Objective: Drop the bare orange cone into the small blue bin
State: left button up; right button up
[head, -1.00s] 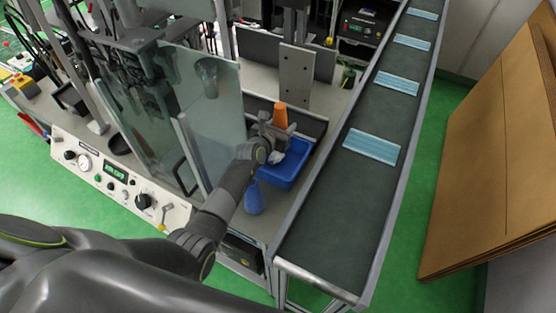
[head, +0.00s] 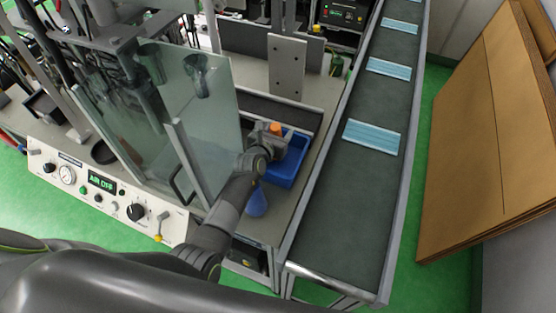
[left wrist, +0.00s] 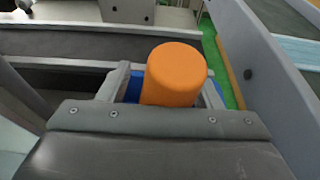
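The bare orange cone (head: 276,128) shows its top just beyond my left gripper (head: 268,139), at the upper left corner of the small blue bin (head: 288,163) in the head view. In the left wrist view the orange cone (left wrist: 175,75) stands between the two fingers of my left gripper (left wrist: 165,85). A gap with blue bin wall (left wrist: 134,88) shows between the left finger and the cone; the right finger is close to or against it. The fingers look open. The cone's lower end is hidden. My right gripper is not in view.
A glass panel (head: 215,110) stands left of my left arm, above a control panel (head: 110,190). A blue bottle-like object (head: 257,203) stands in front of the bin. A conveyor (head: 345,190) with several blue masks (head: 372,137) runs along the right. Cardboard (head: 490,140) stands farther right.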

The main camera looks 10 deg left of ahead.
pick_arm(q)
jog(key=shift+o, duration=0.9)
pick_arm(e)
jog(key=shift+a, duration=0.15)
pick_arm(q)
jog(key=shift+s+a+r, duration=0.1)
jog(key=shift+s, duration=0.2)
jog(key=v, duration=0.7)
jog(key=shift+b, duration=0.35)
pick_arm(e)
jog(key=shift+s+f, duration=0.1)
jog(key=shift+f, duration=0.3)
pick_arm(q)
jog(key=shift+w, duration=0.1)
